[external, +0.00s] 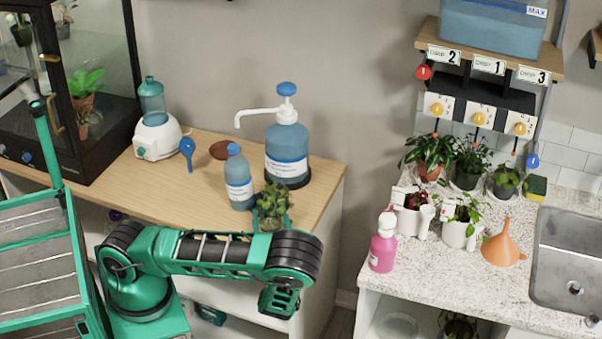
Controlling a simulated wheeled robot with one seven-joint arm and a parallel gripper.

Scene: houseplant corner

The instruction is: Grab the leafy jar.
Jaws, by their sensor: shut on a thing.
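The leafy jar (271,202) shows as a clump of green leaves near the front right of the wooden counter (205,192). Its lower part is hidden behind my arm. My gripper (272,221) is at the jar, with teal finger parts showing on either side below the leaves. It is shut on the jar; the grip itself is mostly hidden by my arm. I cannot tell whether the jar touches the counter or is held just above it.
A blue labelled bottle (239,180) stands close left of the jar, and a large pump bottle (287,145) stands behind it. A blue scoop (188,152) and a white dispenser (157,135) are further left. Potted plants, a pink bottle (383,245) and an orange funnel (503,246) occupy the right counter.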

